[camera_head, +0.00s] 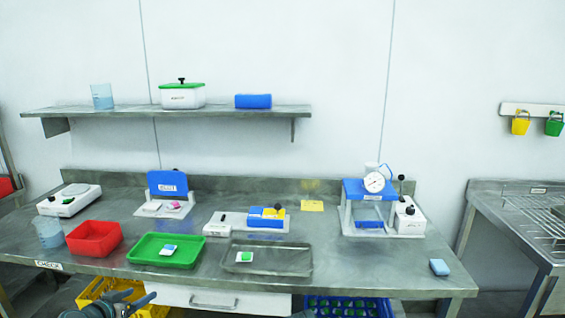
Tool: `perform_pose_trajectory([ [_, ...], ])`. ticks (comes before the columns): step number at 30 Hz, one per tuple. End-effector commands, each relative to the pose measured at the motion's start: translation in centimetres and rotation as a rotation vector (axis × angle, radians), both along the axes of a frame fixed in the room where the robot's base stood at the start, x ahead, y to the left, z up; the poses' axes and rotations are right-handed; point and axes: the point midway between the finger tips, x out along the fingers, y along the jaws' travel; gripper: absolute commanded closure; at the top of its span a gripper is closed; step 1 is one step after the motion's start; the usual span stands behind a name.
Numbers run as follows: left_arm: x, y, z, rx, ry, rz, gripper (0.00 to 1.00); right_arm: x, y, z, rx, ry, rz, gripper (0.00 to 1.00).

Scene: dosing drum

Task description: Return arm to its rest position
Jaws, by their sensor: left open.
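My left gripper (135,299) shows at the bottom left, below the front edge of the steel bench (345,273). It is open, and nothing shows between its fingers. It is in front of a yellow crate (92,291) under the bench and apart from the things on the bench top. Most of my left arm is cut off by the lower picture edge.
A green tray (145,257), a red bin (93,236), a metal tray (232,266) and a beaker (48,233) stand near the bench's front. A gauge press (367,187) stands at the right. A drawer (180,298) and blue crate (318,306) are below. The front right bench top is mostly clear.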

Motion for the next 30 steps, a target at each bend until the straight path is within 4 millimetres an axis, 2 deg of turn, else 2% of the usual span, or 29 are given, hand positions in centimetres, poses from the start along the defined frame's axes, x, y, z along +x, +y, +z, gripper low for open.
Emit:
perform_pose_trajectory([
  [8, 0.4, -6.9, -1.2, -0.033, 0.13, -0.115, 0.18, 0.0, 0.0, 1.1, 0.0, 0.0, 0.0, 0.5],
  [14, -0.6, -14.4, -2.8, -0.05, 0.309, -0.225, 0.18, 0.0, 0.0, 2.2, 0.0, 0.0, 0.0, 0.5],
  [17, -2.1, -19.3, -3.7, -0.04, 0.445, -0.286, 0.18, 0.0, 0.0, 3.2, 0.0, 0.0, 0.0, 0.5],
  [18, -3.0, -21.3, -4.1, -0.028, 0.51, -0.306, 0.18, 0.0, 0.0, 3.6, 0.0, 0.0, 0.0, 0.5],
  [21, -5.7, -25.7, -5.0, 0.017, 0.671, -0.335, 0.18, 0.0, 0.0, 4.5, 0.0, 0.0, 0.0, 0.5],
  [25, -9.6, -29.9, -5.6, 0.109, 0.859, -0.325, 0.18, 0.0, 0.0, 5.7, 0.0, 0.0, 0.0, 0.5],
  [30, -13.9, -32.8, -5.3, 0.253, 1.024, -0.249, 0.18, 0.0, 0.0, 6.9, 0.0, 0.0, 0.0, 0.5],
])
